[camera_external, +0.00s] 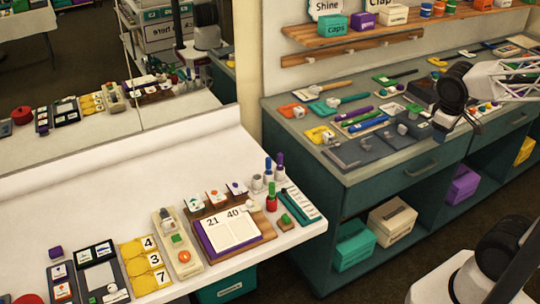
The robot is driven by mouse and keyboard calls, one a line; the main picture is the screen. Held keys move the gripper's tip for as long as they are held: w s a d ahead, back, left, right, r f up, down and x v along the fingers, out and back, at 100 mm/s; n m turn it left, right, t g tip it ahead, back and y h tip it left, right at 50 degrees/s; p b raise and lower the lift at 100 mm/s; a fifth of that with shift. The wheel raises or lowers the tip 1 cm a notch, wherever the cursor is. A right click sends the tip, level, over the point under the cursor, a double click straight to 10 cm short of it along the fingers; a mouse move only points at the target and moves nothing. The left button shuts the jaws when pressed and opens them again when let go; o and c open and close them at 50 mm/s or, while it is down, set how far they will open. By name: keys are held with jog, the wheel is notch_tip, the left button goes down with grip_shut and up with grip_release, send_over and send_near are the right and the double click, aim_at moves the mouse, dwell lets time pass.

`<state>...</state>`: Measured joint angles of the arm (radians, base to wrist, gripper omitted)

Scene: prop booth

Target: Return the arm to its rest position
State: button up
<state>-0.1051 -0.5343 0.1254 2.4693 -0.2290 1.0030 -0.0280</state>
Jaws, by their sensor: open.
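My arm reaches in from the right edge, over the teal counter (340,180) at the back right. My gripper (438,125) hangs below the dark wrist joint, above the right part of that counter. It is open, and I see nothing held between its fingers. The fingers are small and dark here, so their exact gap to the things below cannot be told.
Tools and coloured blocks crowd the counter, with a wooden shelf (350,38) above. The white table (100,210) at left holds a number board (232,226), yellow number cards (147,262) and stamps. A mirror (110,80) stands behind it. Bins (392,220) sit underneath the counter.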

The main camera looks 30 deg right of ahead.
jog(key=s+m, duration=0.1)
jog(key=s+r+m+t+y, duration=0.1)
jog(key=s+m+y, duration=0.1)
jog(key=shift+s+d+r, duration=0.2)
jog(key=shift+d+r, duration=0.05)
jog(key=shift+r, duration=0.15)
dwell(1.0)
